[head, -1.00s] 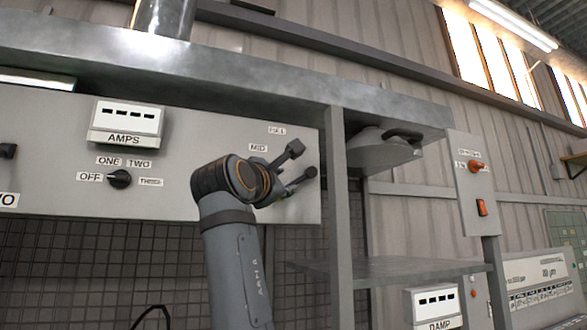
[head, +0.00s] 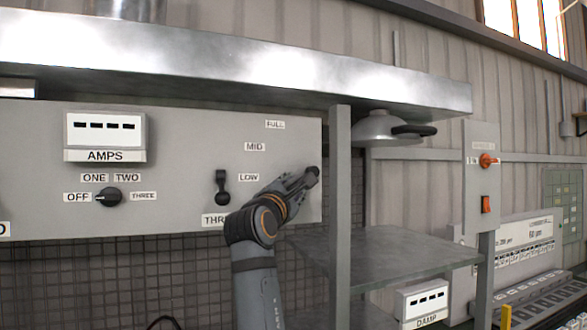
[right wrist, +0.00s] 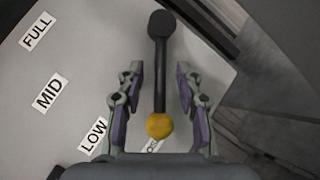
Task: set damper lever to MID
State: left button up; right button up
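The damper lever (right wrist: 161,75) is a dark bar with a round black end at the top and a yellow knob at the bottom in the right wrist view. The yellow knob lies beside a partly hidden label below LOW, away from the MID label (right wrist: 49,92). My right gripper (right wrist: 158,80) is open, one finger on each side of the bar, with visible gaps. In the head view my right gripper (head: 298,184) is at the panel's right end, right of LOW and below MID (head: 255,146), and hides most of the lever. My left gripper is not in view.
The grey panel (head: 190,140) also carries an AMPS display (head: 104,132), a rotary knob (head: 110,197) and another black lever (head: 221,187). A post (head: 340,210) and shelf (head: 405,250) stand close to the right of my gripper. A metal ledge (head: 230,58) runs above.

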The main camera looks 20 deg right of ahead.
jog(key=shift+w, duration=0.1)
jog(key=shift+f, duration=0.1)
jog(key=shift+c, duration=0.3)
grip_shut()
